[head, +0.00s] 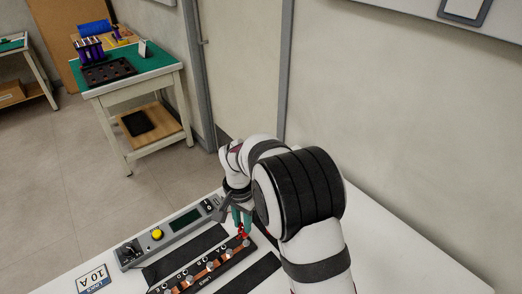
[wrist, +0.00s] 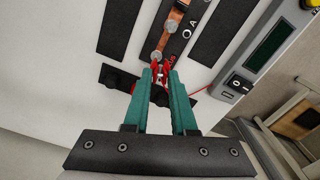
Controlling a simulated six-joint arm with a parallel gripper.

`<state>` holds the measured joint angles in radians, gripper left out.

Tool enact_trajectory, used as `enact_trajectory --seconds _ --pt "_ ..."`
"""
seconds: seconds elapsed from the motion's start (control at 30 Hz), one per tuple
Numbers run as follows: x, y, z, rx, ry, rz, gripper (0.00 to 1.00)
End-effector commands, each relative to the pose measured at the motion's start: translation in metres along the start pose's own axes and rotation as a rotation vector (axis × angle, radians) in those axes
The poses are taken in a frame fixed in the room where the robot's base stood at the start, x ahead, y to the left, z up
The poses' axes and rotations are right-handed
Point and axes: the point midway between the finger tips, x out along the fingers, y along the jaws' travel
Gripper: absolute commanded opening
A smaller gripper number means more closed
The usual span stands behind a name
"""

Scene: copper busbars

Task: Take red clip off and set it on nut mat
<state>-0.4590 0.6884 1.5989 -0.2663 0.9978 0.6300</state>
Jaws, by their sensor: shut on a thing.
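The red clip (head: 243,234) is at the far end of the copper busbar (head: 210,265), by the last bolt. In the wrist view the clip (wrist: 161,70) sits between the green fingertips of my gripper (wrist: 160,76), next to a silver bolt head (wrist: 156,57) on the busbar. My gripper (head: 241,218) is shut on the clip. I cannot tell whether the clip still touches the bar. Black mats lie on either side of the busbar, one on the left (head: 185,255) and one on the right (head: 252,276); I cannot tell which is the nut mat.
A grey meter box (head: 170,235) with a yellow knob stands behind the left mat. A thin red lead (wrist: 203,89) runs near the clip. A black strip with dark knobs (wrist: 117,78) lies beside the fingers.

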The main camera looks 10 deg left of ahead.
Motion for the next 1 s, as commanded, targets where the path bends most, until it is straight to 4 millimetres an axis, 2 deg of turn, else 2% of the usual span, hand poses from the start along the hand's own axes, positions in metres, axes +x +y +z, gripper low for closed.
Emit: enact_trajectory --seconds 0.2,0.33,0.67,1.0 --pt "0.001 -0.063 0.012 -0.007 0.001 0.002 0.00" --pt "0.003 -0.089 0.022 -0.002 -0.001 0.003 0.00" --pt "0.040 -0.091 0.023 -0.001 -0.001 0.004 0.00" --pt "0.044 -0.091 0.023 0.000 -0.001 0.003 0.00"
